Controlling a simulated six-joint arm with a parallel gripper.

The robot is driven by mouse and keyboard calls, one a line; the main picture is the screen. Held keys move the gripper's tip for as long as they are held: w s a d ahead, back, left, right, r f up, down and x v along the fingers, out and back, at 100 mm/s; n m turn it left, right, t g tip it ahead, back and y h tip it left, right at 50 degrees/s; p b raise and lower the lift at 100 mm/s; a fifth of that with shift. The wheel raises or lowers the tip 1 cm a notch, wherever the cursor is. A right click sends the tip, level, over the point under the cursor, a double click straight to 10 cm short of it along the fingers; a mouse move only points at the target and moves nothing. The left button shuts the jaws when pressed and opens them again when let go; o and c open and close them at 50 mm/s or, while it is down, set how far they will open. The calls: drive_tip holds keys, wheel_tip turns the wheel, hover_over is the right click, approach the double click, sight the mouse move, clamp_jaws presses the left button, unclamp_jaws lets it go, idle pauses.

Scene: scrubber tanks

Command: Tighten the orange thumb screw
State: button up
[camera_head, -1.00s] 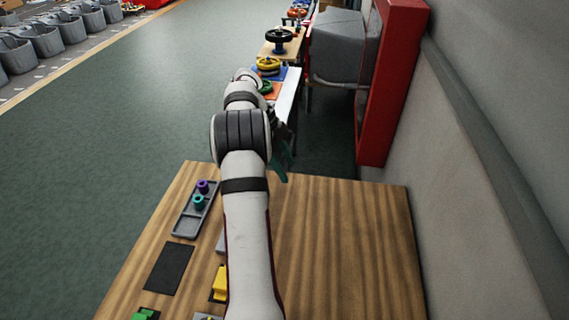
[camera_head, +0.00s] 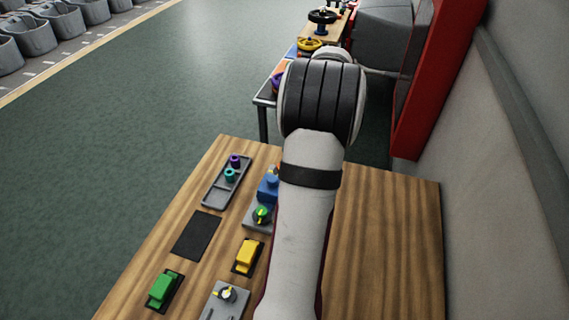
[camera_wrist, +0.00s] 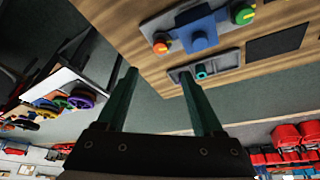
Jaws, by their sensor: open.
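The orange thumb screw (camera_wrist: 160,44) sticks out from one end of the grey plate that carries a blue block (camera_wrist: 203,40); in the wrist view it is at the top centre. In the head view the blue block (camera_head: 268,187) shows just left of my arm, and my arm mostly covers the screw. A knob in green and yellow (camera_wrist: 244,14) sits at the plate's other end, also seen in the head view (camera_head: 262,215). My gripper (camera_wrist: 159,73) is open and empty, its dark green fingers apart and clear of the screw. It is hidden by my arm in the head view.
A grey tray (camera_head: 218,195) holds a purple and a teal piece. A black pad (camera_head: 196,236), a yellow switch (camera_head: 247,254), a green switch (camera_head: 162,290) and another knob plate (camera_head: 222,303) lie on the wooden table. A red-framed cabinet (camera_head: 415,120) stands at the right wall.

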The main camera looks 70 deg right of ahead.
drive_tip(key=x, duration=1.4)
drive_tip(key=shift+a, duration=0.1)
clamp_jaws()
